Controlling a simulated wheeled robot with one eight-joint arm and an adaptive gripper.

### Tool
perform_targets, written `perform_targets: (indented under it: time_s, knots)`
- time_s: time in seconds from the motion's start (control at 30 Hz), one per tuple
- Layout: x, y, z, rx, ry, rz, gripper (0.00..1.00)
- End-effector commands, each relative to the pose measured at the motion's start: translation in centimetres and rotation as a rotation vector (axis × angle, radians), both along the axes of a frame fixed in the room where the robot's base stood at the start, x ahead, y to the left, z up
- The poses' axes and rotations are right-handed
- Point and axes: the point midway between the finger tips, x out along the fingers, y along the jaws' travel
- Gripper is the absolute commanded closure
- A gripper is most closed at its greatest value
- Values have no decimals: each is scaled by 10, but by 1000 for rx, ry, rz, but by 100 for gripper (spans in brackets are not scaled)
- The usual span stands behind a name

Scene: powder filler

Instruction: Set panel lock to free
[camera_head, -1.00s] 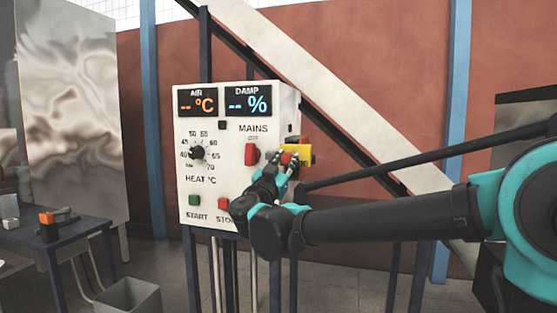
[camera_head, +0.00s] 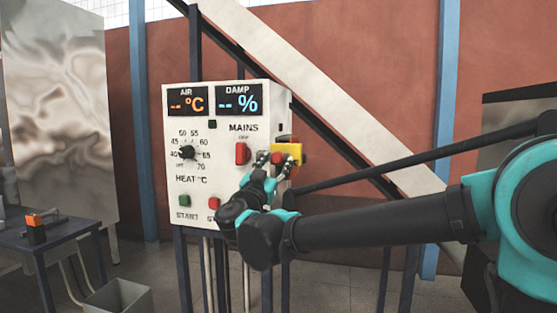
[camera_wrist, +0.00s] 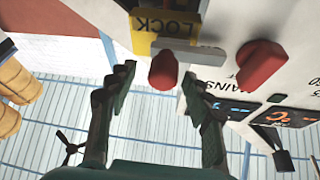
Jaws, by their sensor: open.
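The panel lock is a yellow block marked LOCK (camera_wrist: 165,22) on the right side of the white control panel (camera_head: 182,120). It also shows in the head view (camera_head: 291,149). In the wrist view a pale grey bar (camera_wrist: 195,52) crosses its lower part, and a red tip (camera_wrist: 163,71) sticks out below the bar. My gripper (camera_wrist: 158,80) is open, with its fingertips on either side of the red tip. I see no clear contact. In the head view my gripper (camera_head: 270,160) is at the lock and partly hides it. Which position the lock is set to cannot be read.
A red MAINS switch (camera_head: 242,153) sits just left of the lock and shows in the wrist view (camera_wrist: 260,63). A heat dial (camera_head: 187,152), a green START button (camera_head: 184,200) and a red button (camera_head: 214,203) are also on the panel. A blue table (camera_head: 50,237) stands left.

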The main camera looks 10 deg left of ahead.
Motion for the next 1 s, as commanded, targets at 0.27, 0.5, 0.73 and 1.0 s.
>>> perform_targets:
  time_s: [0.27,0.5,0.73,1.0]
  knots:
    - [-54,8,-22,0,1,3,49]
    - [-83,12,-35,0,1,0,49]
    - [-89,12,-37,0,1,-1,49]
    - [-86,8,-40,-5,11,-11,49]
